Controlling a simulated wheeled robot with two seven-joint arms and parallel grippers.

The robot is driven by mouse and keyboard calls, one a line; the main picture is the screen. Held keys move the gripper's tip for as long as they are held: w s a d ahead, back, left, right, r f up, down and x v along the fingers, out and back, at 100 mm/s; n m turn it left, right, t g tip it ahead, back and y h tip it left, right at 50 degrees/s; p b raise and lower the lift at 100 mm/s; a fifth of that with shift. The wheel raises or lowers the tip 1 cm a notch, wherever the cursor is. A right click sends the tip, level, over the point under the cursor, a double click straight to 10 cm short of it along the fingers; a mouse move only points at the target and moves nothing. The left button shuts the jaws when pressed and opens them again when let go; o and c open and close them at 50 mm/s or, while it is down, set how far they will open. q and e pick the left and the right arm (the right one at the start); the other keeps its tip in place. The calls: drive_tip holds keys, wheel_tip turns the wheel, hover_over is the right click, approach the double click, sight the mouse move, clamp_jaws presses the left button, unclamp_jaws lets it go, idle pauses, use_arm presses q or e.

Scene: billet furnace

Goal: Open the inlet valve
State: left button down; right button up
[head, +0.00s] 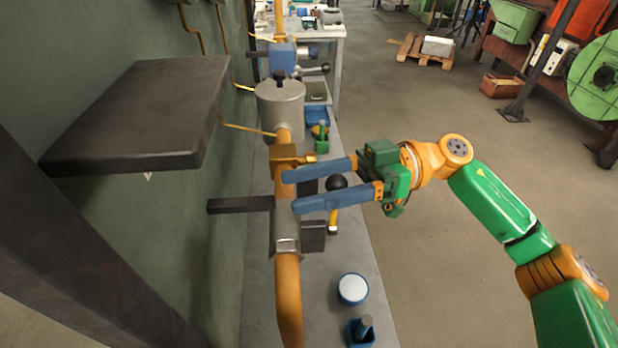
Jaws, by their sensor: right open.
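An orange pipe (289,300) runs along the wall side of the bench, with a grey valve-like section (284,238) in its middle. A black ball knob (337,182) shows beside that section, between the blue fingers of my right gripper (291,192). My right gripper is open, with its fingertips over the pipe; I cannot tell whether they touch anything. No label shows which one is the inlet valve. My left gripper is not in view.
A dark slab (145,105) juts from the green wall at left. A grey canister (280,105) stands behind the gripper on the pipe line. On the bench (330,285) are a white-topped round container (352,289) and a blue holder (360,332). The floor at right is mostly clear.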

drive_tip(key=shift+s+d, duration=0.1)
drive_tip(key=shift+d, duration=0.15)
drive_tip(key=c, duration=0.6)
clamp_jaws()
drive_tip(key=shift+r, duration=0.1)
idle(0.3)
